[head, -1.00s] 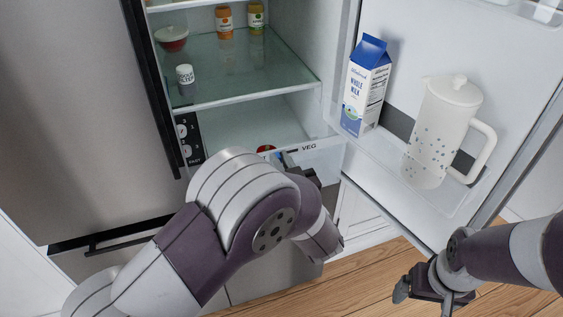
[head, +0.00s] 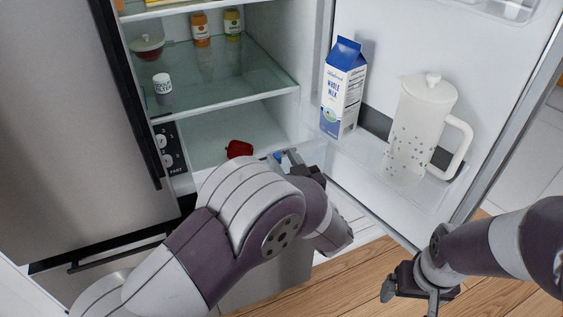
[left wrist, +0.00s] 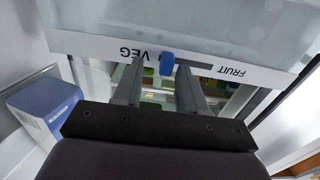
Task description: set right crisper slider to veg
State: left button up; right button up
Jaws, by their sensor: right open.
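The crisper slider is a small blue tab (left wrist: 167,63) on a white strip in the left wrist view. It sits in a dark slot, close to the upside-down VEG label (left wrist: 134,53), with the FRUIT label (left wrist: 232,72) at the far end. My left gripper (left wrist: 160,66) is open, its fingertips on either side of the tab, the right-hand finger nearer; contact is unclear. In the head view a bit of the blue tab (head: 277,156) shows beside my left gripper (head: 291,157); my arm hides much of the drawer front. My right gripper (head: 411,297) is open and empty, low at right.
The fridge door with a milk carton (head: 343,90) and a white pitcher (head: 420,130) stands open at right. A red item (head: 239,149) lies in the drawer, below a glass shelf (head: 215,80). The wooden floor is clear.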

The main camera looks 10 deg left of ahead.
pick_arm(q)
jog(key=shift+s, duration=0.1)
jog(key=b+v, duration=0.1)
jog(key=v, duration=1.1)
jog(key=shift+s+d, duration=0.2)
